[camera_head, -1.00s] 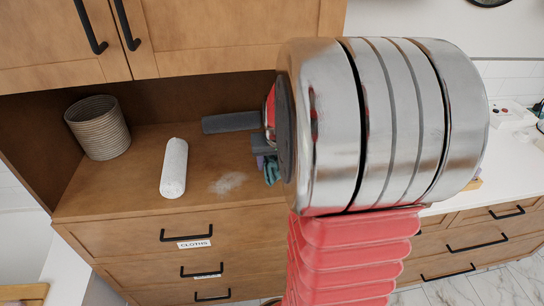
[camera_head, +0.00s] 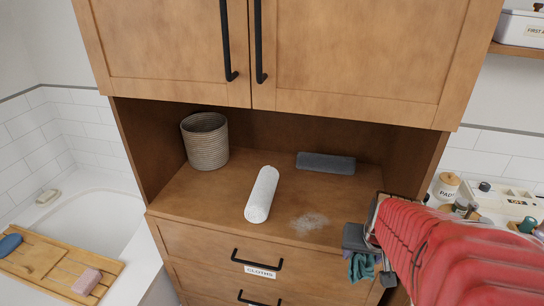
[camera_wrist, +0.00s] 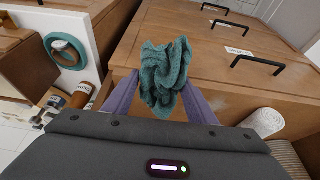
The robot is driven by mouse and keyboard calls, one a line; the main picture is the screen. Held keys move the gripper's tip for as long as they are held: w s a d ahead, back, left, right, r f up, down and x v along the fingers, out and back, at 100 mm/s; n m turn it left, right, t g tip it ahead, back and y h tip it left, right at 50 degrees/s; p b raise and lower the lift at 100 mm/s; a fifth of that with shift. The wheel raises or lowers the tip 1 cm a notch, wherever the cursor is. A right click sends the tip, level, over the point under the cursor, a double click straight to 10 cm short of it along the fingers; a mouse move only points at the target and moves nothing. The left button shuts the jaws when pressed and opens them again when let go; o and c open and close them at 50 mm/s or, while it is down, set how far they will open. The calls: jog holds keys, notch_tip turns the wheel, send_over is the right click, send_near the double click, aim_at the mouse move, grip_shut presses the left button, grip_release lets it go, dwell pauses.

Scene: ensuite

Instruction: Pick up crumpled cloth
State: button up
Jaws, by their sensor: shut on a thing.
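The crumpled teal cloth (camera_head: 362,268) hangs from my gripper (camera_head: 360,240) at the right end of the wooden cabinet, in front of its drawers in the head view. In the wrist view the bunched cloth (camera_wrist: 165,75) is between the two purple fingers of my gripper (camera_wrist: 160,98), which is shut on it. The cloth looks clear of the countertop. My red arm hides the cabinet's right front corner in the head view.
The cabinet top (camera_head: 215,200) holds a ribbed basket (camera_head: 205,142), a white roll (camera_head: 262,194), a dark grey block (camera_head: 326,163) and a pale smudge (camera_head: 309,222). Below is a drawer labelled CLOTHS (camera_head: 260,268). A bathtub (camera_head: 90,215) with a wooden tray (camera_head: 60,268) stands left.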

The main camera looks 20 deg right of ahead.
dwell(0.5)
jog(key=o, duration=0.6)
jog(key=shift+s, duration=0.1)
jog(key=c, duration=0.4)
jog(key=shift+s, duration=0.1)
